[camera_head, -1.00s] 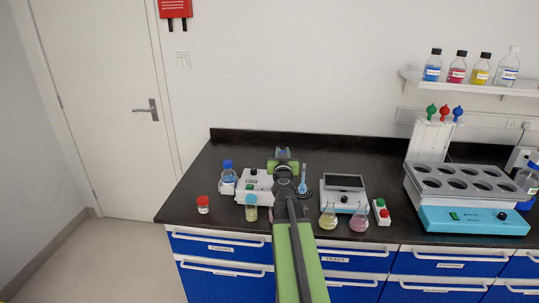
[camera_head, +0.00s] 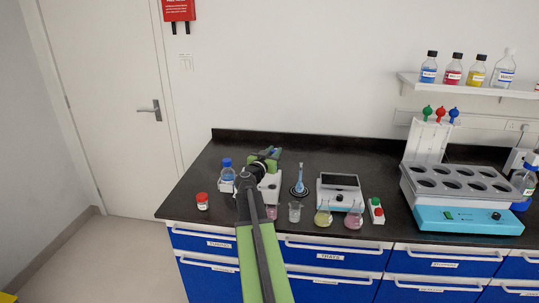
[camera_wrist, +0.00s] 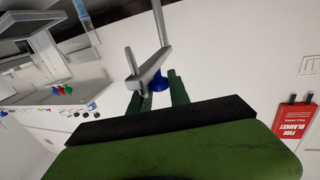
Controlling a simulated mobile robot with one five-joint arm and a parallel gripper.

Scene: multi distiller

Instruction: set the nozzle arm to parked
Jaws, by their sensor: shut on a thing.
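In the wrist view a grey rod with a crosspiece (camera_wrist: 150,66), which looks like the nozzle arm, stands between my green fingers. A blue knob (camera_wrist: 159,83) on it sits in the jaws. My gripper (camera_wrist: 160,92) is shut on this part. In the head view my gripper (camera_head: 269,155) is above and behind a white bench device (camera_head: 269,185) at the left of the bench. My own arm hides much of that device, and the nozzle arm's full length and pivot cannot be made out.
A blue-capped bottle (camera_head: 227,173) and a red-capped jar (camera_head: 202,201) are left of my arm. A large holed block (camera_head: 460,205) stands farther right.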

